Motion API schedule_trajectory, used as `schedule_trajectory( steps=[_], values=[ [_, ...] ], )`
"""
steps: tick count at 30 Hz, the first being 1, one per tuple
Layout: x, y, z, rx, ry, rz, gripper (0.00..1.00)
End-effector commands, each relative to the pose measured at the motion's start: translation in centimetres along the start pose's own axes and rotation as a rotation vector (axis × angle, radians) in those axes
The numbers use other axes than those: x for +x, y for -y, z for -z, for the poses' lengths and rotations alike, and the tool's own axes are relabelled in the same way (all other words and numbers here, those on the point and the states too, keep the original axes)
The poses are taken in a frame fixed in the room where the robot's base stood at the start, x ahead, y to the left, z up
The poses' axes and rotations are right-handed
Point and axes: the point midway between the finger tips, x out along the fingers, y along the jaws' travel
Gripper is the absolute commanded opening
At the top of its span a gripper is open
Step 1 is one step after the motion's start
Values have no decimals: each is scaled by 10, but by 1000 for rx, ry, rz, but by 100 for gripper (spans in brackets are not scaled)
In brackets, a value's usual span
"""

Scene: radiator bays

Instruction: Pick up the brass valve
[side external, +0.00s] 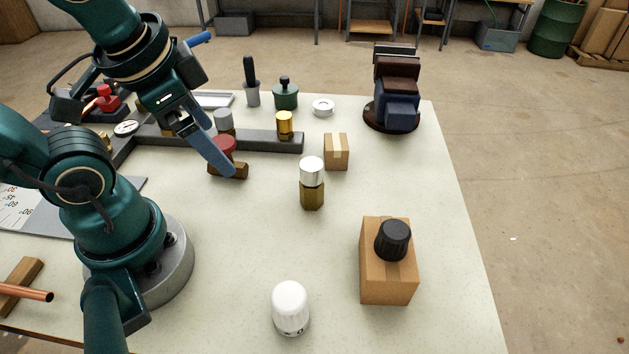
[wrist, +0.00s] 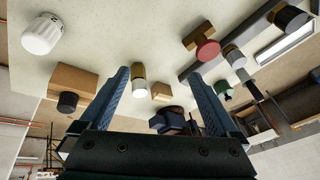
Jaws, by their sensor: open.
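A brass-coloured hexagonal body with a silver-white cap (side external: 311,190) stands upright on the table, right of my gripper (side external: 231,172) in the side view. In the wrist view this capped brass piece (wrist: 138,78) shows between the finger lines, close to the left finger. Another piece with a red round top and brown-brass body (side external: 240,171) is partly hidden behind my finger. It shows outside the right finger (wrist: 207,49) in the wrist view. I cannot tell for sure which is the brass valve. My gripper (wrist: 160,72) is open, with nothing between its fingers.
A grey rail (side external: 262,141) carries a small brass fitting (side external: 284,124) and a grey-capped one. A small carton (side external: 336,152), a larger carton (side external: 372,274) with a black knob (side external: 393,240), and a white knob (side external: 290,306) stand around.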

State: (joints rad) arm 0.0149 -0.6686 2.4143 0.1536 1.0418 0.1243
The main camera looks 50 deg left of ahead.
Motion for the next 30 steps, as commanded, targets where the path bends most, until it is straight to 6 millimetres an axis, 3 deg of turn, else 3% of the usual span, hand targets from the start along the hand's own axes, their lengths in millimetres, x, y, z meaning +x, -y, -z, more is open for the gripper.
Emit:
schedule_trajectory(
  steps=[8, 16, 23, 30],
  values=[
    [16, 32, -12, 399, 355, 121, 97],
    [36, 57, -2, 795, 689, 242, 97],
    [60, 61, 16, 1106, 932, 355, 97],
    [89, 48, 22, 1329, 1081, 436, 97]
  ],
)
